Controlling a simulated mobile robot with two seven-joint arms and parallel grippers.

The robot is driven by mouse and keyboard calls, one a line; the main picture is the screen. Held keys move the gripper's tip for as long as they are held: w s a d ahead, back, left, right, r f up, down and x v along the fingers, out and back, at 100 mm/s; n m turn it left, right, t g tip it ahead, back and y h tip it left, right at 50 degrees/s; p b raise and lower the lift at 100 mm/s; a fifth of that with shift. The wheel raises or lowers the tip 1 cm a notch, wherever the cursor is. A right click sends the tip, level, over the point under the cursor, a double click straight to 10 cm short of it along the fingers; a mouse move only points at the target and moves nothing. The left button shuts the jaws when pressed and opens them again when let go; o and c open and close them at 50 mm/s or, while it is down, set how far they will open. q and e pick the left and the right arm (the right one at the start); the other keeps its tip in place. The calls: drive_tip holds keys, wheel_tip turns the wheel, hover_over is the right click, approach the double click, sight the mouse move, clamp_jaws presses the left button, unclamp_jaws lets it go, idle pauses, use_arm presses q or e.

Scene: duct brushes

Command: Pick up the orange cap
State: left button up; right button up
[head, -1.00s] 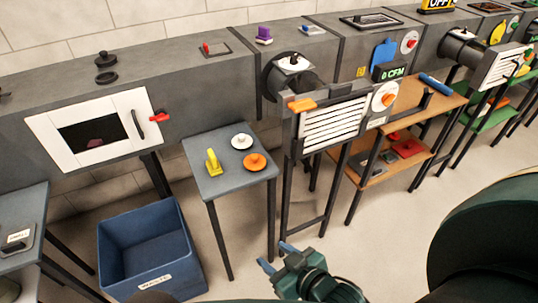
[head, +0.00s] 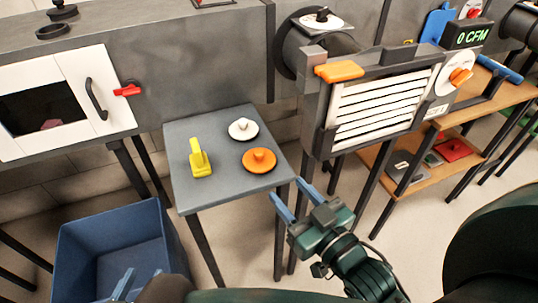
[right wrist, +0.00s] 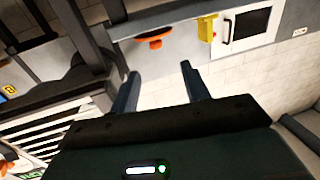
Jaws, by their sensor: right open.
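The orange cap (head: 259,160) is a flat round disc with a knob. It lies on the small grey table (head: 225,188), near its right front. My right gripper (head: 297,202) is open and empty, just off the table's front right corner, apart from the cap. Its two blue fingers also show in the right wrist view (right wrist: 160,76). My left gripper (head: 138,279) shows only its parted blue fingertips, low over the blue bin.
A white cap (head: 243,129) and a yellow handled piece (head: 200,160) share the table. A blue bin (head: 110,230) stands left of the table. A louvred vent frame (head: 380,105) with an orange handle rises to the right. A cabinet with a white door (head: 75,95) stands behind.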

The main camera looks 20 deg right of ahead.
sight(262, 156)
drive_tip(key=x, duration=0.8)
drive_tip(key=shift+d+r+b, duration=0.1)
drive_tip(key=shift+b, duration=0.25)
drive_tip(key=x, duration=0.2)
drive_tip(key=b+x, duration=0.1)
drive_tip(key=x, duration=0.1)
drive_tip(key=shift+w+d, duration=0.15)
drive_tip(key=shift+w, duration=0.65)
use_arm(q)
drive_tip(key=shift+w+d+f+m, duration=0.15)
drive_tip(key=shift+d+f+m, duration=0.1)
drive_tip(key=shift+f, duration=0.25)
drive_tip(key=shift+w+d+f+m, duration=0.15)
drive_tip(key=shift+d+f, duration=0.05)
drive_tip(key=shift+f, duration=0.3)
use_arm(e)
drive_tip(key=c, duration=1)
